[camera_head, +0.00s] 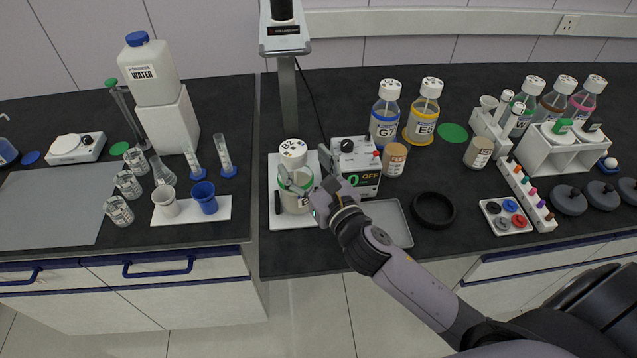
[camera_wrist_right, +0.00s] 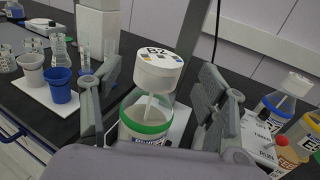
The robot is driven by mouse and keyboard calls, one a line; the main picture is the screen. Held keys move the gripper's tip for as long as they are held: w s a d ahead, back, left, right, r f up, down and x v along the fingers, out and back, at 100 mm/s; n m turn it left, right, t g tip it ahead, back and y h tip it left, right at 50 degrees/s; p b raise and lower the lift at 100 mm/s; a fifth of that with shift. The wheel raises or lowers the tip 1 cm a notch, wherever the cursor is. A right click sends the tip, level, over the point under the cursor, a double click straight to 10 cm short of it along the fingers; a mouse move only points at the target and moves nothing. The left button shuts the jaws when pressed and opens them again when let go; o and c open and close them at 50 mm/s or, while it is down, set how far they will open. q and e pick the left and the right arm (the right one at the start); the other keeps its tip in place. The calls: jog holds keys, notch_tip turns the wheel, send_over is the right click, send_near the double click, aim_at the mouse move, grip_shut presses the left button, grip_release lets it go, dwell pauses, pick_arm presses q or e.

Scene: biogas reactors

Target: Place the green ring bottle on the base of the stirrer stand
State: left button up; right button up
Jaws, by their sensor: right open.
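The green ring bottle (camera_head: 296,199), with a white cap marked B2, stands upright on the white base (camera_head: 291,222) of the stirrer stand (camera_head: 288,95). In the wrist view the bottle (camera_wrist_right: 150,108) shows its green ring and a pale tube inside. My right gripper (camera_head: 306,174) is open, with one finger on each side of the bottle's upper part. In the wrist view the right gripper (camera_wrist_right: 154,92) has visible gaps between fingers and cap. Finger contact lower down cannot be told. My left gripper is not in view.
A control box (camera_head: 357,166) reading 0 OFF stands just right of the bottle. A grey tray (camera_head: 400,226) and a black ring (camera_head: 433,209) lie farther right. Bottles G7 (camera_head: 385,115) and E5 (camera_head: 422,113) stand behind. A white tray (camera_head: 223,208) with two cups is across the counter gap, left.

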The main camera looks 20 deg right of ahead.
jog(key=s+b, duration=0.1)
jog(key=s, duration=0.5)
jog(key=shift+s+d, duration=0.15)
jog(key=shift+d, duration=0.25)
